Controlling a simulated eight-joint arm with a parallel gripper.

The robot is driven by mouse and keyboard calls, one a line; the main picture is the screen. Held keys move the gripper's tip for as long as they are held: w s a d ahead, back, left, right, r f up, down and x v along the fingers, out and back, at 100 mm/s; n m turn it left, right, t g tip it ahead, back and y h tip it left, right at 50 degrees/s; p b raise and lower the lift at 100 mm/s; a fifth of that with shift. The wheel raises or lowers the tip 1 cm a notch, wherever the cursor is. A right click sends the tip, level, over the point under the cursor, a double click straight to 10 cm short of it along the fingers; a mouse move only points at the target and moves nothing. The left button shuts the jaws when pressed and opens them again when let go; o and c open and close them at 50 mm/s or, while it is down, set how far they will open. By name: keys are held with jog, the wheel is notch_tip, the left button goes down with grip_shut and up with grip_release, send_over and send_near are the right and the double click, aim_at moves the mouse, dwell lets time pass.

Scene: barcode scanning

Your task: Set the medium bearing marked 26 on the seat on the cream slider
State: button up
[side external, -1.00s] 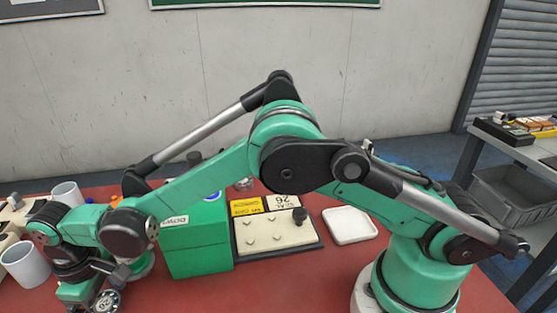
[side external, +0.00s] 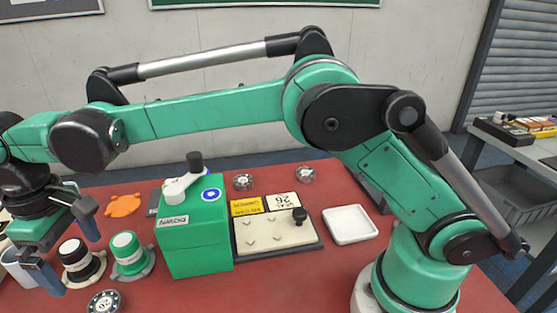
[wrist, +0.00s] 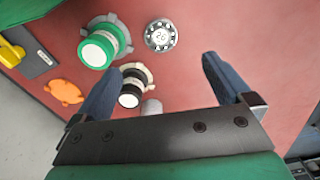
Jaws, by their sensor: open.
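In the side external view the bearing (side external: 104,302) is at the bottom edge. My gripper (side external: 75,265) is open and empty, raised above the table at the far left, apart from the bearing. In the wrist view its two blue fingers (wrist: 165,72) are spread wide, with the bearing beyond them.
A green box (side external: 195,245) with a lever stands left of the slider. A black-and-white spool (side external: 78,262) and a green-and-white one (side external: 127,255) stand near my gripper. Two other bearings (side external: 243,182) (side external: 306,174) lie behind the slider. A white tray (side external: 349,238) is to its right.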

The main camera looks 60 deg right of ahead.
jog(key=s+d+r+m+t, duration=0.1)
jog(key=d+r, duration=0.1)
jog(key=d, duration=0.2)
jog(key=s+d+r+m+t, duration=0.1)
jog(key=d+r, duration=0.1)
jog(key=d, duration=0.3)
jog(key=s+d+r+m+t+y, duration=0.1)
jog(key=d+r, duration=0.1)
jog(key=d, duration=0.2)
jog(key=shift+s+d+r, duration=0.25)
jog(key=shift+d, duration=0.15)
jog(key=m+t, duration=0.2)
send_over(213, 202)
jog(key=shift+f, duration=0.25)
jog(key=s+d+f, duration=0.1)
jog(key=s+d+f+m+t, duration=0.1)
jog(key=s+d, duration=0.1)
jog(key=s+d+f+t, duration=0.1)
jog(key=shift+s+d+f+m+h, duration=0.15)
jog(key=shift+s+d+m+h, duration=0.15)
jog(key=shift+s+d+h, duration=0.1)
jog(key=shift+c, duration=0.2)
jog(key=shift+s+d+f, duration=0.15)
jog(key=shift+f, duration=0.05)
jog(key=shift+c, duration=0.9)
jog(key=shift+r, duration=0.1)
